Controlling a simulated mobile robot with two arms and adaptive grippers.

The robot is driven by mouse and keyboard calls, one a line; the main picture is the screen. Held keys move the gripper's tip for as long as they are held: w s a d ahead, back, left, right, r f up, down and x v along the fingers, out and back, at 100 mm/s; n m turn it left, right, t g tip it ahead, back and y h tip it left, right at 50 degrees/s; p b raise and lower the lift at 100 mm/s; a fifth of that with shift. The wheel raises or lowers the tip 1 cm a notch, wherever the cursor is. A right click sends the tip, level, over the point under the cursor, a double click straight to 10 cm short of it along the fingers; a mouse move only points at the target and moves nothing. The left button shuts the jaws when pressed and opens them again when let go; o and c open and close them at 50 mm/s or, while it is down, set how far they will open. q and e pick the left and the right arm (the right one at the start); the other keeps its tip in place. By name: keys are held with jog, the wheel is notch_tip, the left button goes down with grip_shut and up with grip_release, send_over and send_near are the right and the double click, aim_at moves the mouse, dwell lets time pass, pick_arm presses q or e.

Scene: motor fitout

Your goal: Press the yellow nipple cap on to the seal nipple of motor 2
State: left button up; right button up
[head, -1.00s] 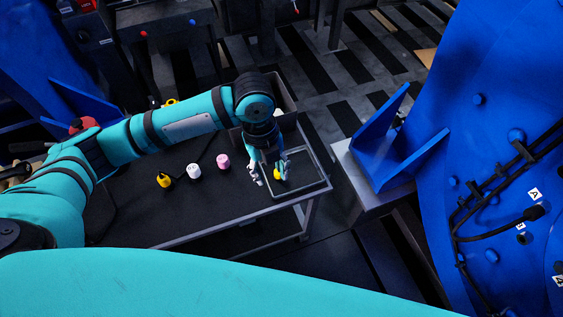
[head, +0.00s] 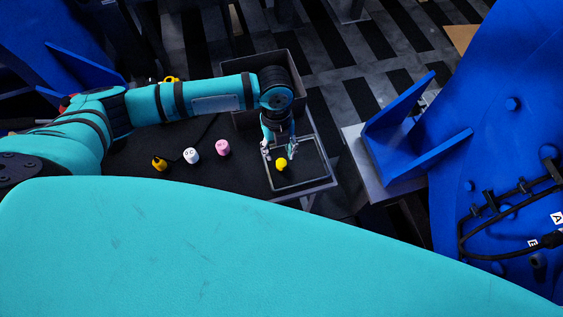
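The yellow cap (head: 281,164) is a small round yellow piece at the shallow tray (head: 312,182) on the right end of the dark table. My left gripper (head: 279,154) points down over the tray, its fingers apart on either side just behind the cap. I see no finger closed on the cap. A large blue motor housing (head: 500,130) stands at the right, with black cables and white letter labels. I cannot read a motor number or pick out the seal nipple. My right gripper is not in view.
A yellow-and-black piece (head: 159,164), a white piece (head: 191,155) and a pink piece (head: 223,148) stand on the table (head: 225,180) left of the tray. A dark bin (head: 240,66) is behind the gripper. A blue bracket (head: 400,125) stands right of the table, across a gap.

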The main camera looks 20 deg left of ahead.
aim_at(281, 162)
pick_arm(q)
jog(key=shift+s+f, duration=0.1)
jog(key=shift+f, duration=0.55)
jog(key=shift+d+f, duration=0.1)
jog(key=shift+f, duration=0.3)
jog(key=f, duration=0.3)
jog(key=shift+s+d+f, duration=0.15)
jog(key=shift+d+f, duration=0.1)
jog(key=shift+f, duration=0.4)
jog(key=c, duration=0.4)
jog(key=shift+c, duration=0.7)
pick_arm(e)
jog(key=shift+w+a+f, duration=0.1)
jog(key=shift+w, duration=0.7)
